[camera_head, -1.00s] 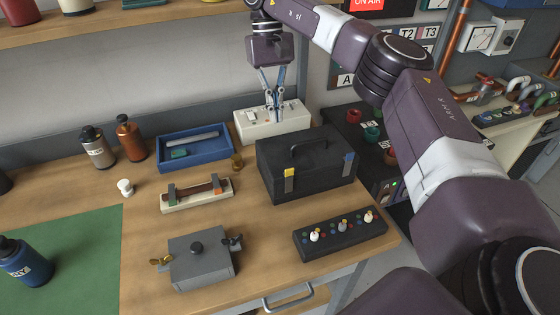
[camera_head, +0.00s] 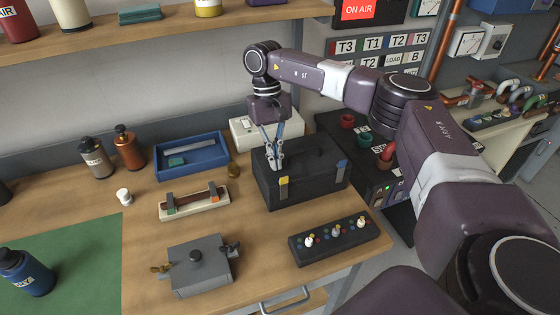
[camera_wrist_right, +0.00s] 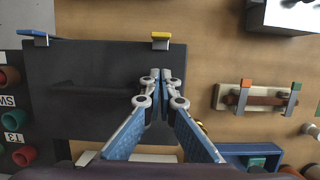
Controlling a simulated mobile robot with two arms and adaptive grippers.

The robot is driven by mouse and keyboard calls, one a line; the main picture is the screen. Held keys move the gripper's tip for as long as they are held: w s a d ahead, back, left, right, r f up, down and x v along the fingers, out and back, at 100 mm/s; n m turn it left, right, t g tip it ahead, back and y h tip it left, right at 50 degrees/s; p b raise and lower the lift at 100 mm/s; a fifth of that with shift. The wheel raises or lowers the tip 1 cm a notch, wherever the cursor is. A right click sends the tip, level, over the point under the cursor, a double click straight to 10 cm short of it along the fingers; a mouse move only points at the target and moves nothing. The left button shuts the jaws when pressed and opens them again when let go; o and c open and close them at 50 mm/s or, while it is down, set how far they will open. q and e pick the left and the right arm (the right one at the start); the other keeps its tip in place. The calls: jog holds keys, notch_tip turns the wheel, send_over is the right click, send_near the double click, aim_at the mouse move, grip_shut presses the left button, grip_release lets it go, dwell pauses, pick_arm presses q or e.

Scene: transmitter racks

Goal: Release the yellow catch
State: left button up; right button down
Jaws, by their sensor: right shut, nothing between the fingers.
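A black case (camera_head: 310,180) stands on the wooden workbench. Its yellow catch (camera_head: 283,182) is on the front face at the left, and a blue catch (camera_head: 342,166) is at the right. My right gripper (camera_head: 275,168) is shut and empty, pointing down above the left part of the case, behind the yellow catch. In the right wrist view, the shut fingertips (camera_wrist_right: 160,74) are over the dark lid (camera_wrist_right: 80,95). The yellow catch (camera_wrist_right: 160,37) is at the lid's edge, apart from the fingertips. My left gripper is not in view.
A blue tray (camera_head: 222,163) and a cream block with a fuse-like bar (camera_head: 195,205) lie left of the case. A grey box (camera_head: 200,268) and a black knob panel (camera_head: 334,242) stand in front. A white switch box (camera_head: 242,128) is behind. Bare wood lies between them.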

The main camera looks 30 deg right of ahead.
aim_at(283, 187)
jog(key=shift+s+a+r+p, duration=0.2)
jog(key=shift+s+p, duration=0.25)
jog(key=shift+s, duration=0.4)
jog(key=shift+s+a+r+p, duration=0.15)
jog(key=shift+s+p, duration=0.25)
jog(key=shift+s, duration=0.45)
jog(key=shift+f, duration=0.15)
